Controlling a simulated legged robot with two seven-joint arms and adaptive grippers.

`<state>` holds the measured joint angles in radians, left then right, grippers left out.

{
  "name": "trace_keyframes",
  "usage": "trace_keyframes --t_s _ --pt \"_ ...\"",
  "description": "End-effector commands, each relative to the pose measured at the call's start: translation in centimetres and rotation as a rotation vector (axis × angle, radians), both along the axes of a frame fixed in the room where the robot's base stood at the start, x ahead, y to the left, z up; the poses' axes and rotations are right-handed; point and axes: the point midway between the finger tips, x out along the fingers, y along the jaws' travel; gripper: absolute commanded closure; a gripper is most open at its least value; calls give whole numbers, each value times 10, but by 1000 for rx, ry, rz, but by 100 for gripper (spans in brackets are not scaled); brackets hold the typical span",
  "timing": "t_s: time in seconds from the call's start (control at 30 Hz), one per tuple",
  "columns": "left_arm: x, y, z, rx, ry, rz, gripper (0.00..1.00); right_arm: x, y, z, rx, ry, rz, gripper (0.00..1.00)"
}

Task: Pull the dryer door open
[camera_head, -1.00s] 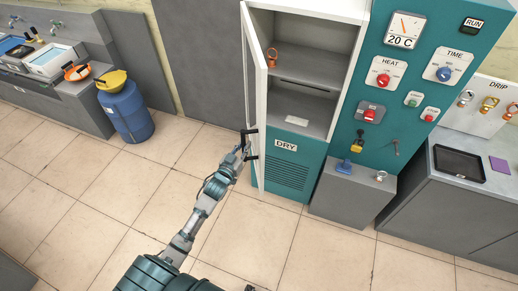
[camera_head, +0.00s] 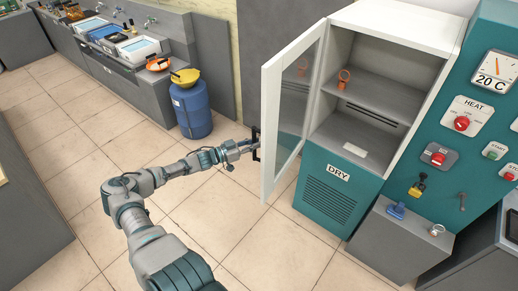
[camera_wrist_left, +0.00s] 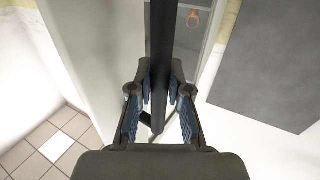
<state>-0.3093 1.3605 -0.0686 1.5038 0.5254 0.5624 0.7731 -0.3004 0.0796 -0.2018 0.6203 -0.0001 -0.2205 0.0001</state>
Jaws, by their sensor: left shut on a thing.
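The dryer (camera_head: 340,205) is a white and teal cabinet marked DRY. Its glass-paned door (camera_head: 290,105), with a white frame, is hinged on the left and stands open. The inside shelves show, with an orange ring-shaped item (camera_head: 344,78) on the upper one. My left gripper (camera_head: 252,146) is at the dark handle on the door's outer side. In the left wrist view its two fingers (camera_wrist_left: 160,95) are closed around the dark vertical handle bar (camera_wrist_left: 162,50). My right gripper is not in view.
A blue barrel (camera_head: 192,112) with a yellow funnel (camera_head: 186,76) stands left of the dryer. A teal control panel (camera_head: 450,130) and a grey block (camera_head: 395,245) stand to its right. Sinks line the back left. The tiled floor (camera_head: 290,255) before the dryer is clear.

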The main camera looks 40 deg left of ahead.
Motion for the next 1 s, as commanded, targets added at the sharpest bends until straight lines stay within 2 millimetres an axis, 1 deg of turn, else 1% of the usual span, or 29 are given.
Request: trace_keyframes --t_s 0.1,0.2,0.47,0.5,0.57,0.6,0.8,0.9,1.0 --pt "0 6 1 1 -3 -5 100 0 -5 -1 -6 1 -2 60" --pt "0 7 1 0 -2 -6 100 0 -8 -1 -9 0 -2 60" --pt "0 7 1 0 -3 -6 100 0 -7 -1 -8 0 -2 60" --pt "0 7 1 0 -3 -6 75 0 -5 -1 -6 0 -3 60" --pt "0 6 1 0 -2 -7 60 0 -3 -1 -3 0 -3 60" --pt "0 6 1 1 -3 -7 57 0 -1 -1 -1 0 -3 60" --pt "0 5 1 2 -2 -7 57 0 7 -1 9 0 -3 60" --pt "0 5 1 2 -2 -7 57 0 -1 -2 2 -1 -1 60" --pt "-3 6 0 2 0 -7 57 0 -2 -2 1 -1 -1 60"
